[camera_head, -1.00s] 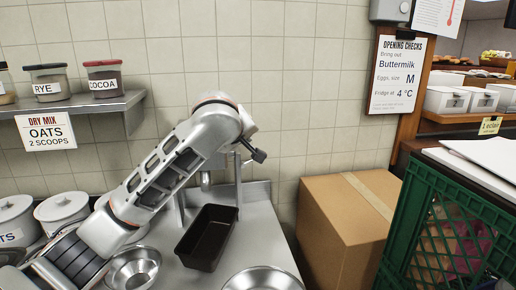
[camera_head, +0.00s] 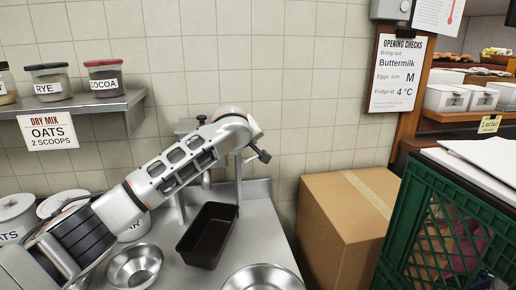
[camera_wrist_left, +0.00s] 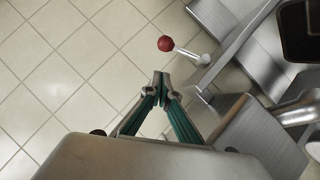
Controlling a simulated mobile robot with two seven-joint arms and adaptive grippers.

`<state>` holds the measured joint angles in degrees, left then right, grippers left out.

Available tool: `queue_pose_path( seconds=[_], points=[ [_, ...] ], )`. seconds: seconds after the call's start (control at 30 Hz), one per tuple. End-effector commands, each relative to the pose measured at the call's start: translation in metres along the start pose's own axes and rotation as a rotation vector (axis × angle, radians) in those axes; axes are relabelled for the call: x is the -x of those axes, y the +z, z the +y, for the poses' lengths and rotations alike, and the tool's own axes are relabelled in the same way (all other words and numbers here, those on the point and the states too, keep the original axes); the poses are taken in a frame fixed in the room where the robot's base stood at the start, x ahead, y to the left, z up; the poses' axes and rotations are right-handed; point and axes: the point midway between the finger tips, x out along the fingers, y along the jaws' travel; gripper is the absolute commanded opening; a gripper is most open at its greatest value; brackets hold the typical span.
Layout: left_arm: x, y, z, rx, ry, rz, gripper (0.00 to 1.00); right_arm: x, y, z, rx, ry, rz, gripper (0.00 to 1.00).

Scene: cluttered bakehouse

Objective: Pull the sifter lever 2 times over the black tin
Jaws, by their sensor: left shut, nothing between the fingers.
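The black tin (camera_head: 198,260) stands on the metal counter below my left arm, and its inside looks dark. A dark tin shape also shows at the top right of the wrist view (camera_wrist_left: 302,30). The sifter's stand (camera_head: 239,182) rises behind the tin, and my arm hides most of the sifter. In the wrist view a silver lever with a red ball knob (camera_wrist_left: 165,43) sticks out beside the metalwork. My left gripper (camera_wrist_left: 160,77) is shut and empty, its fingertips a little short of the knob in the picture. My right gripper is not in view.
Metal bowls (camera_head: 135,266) (camera_head: 263,278) stand left and right of the tin. A cardboard box (camera_head: 335,235) and a green crate (camera_head: 405,225) stand on the right. A shelf (camera_head: 100,104) with jars is at the left. White lidded pots (camera_head: 15,207) stand below it.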

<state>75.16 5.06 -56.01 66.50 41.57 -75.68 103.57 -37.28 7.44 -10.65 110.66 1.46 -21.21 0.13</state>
Motion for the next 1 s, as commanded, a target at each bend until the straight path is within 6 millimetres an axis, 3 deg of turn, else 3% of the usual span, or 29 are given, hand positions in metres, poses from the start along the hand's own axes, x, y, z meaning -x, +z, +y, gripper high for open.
queue_pose_path(
  seconds=[0.33,1.0],
  points=[
    [-0.029,0.025,0.0,-0.001,-0.001,0.001,0.0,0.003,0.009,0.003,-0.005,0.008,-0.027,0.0],
    [-0.032,0.027,-0.005,-0.012,-0.01,-0.002,0.0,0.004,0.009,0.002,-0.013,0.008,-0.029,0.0]
  ],
)
